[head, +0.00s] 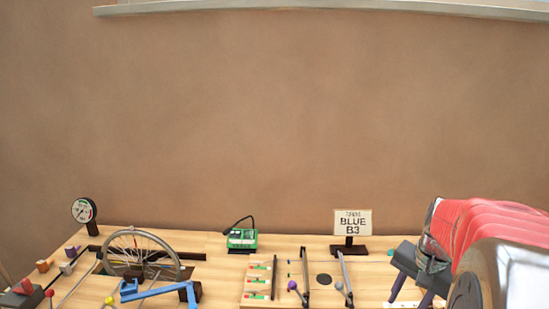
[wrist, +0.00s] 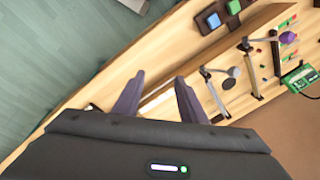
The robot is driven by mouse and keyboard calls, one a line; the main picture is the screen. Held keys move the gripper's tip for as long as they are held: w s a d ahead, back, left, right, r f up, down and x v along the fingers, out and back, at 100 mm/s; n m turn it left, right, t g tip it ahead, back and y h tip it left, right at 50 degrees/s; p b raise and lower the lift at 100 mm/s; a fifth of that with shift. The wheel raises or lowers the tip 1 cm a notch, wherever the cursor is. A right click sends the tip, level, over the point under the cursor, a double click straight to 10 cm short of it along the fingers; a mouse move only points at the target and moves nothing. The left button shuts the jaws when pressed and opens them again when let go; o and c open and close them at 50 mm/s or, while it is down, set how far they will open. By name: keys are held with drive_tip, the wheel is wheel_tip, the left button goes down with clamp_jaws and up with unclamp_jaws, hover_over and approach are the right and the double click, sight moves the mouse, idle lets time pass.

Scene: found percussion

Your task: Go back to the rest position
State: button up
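My gripper (head: 409,302) is at the lower right of the head view, at the end of my red-sleeved arm, over the right part of the wooden bench. Its two purple fingers point down and stand apart. In the wrist view my gripper (wrist: 157,79) shows open, with nothing held between the fingers. The pale bench edge shows behind the gap. Whether the fingertips touch the bench cannot be told.
The bench (head: 215,265) carries a spoked wheel (head: 140,255), a dial gauge (head: 83,211), a green device (head: 242,239), a "BLUE B3" sign (head: 352,223), a purple-headed mallet (head: 293,286) and a blue bracket (head: 150,290). A brown wall stands behind. Greenish floor (wrist: 50,50) lies beyond the bench edge.

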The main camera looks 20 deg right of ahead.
drive_tip(key=s+a+r+n+t, duration=0.1)
drive_tip(key=a+n, duration=0.5)
drive_tip(key=a, duration=0.9)
drive_tip(key=s+a+r+n+t, duration=0.2)
drive_tip(key=a+n, duration=0.5)
drive_tip(key=a, duration=0.8)
wheel_tip(320, 180, up, 3)
drive_tip(key=shift+s+f+t, duration=0.2)
drive_tip(key=shift+s+t, duration=0.1)
drive_tip(key=shift+s, duration=0.2)
drive_tip(key=shift+c, duration=0.7)
clamp_jaws()
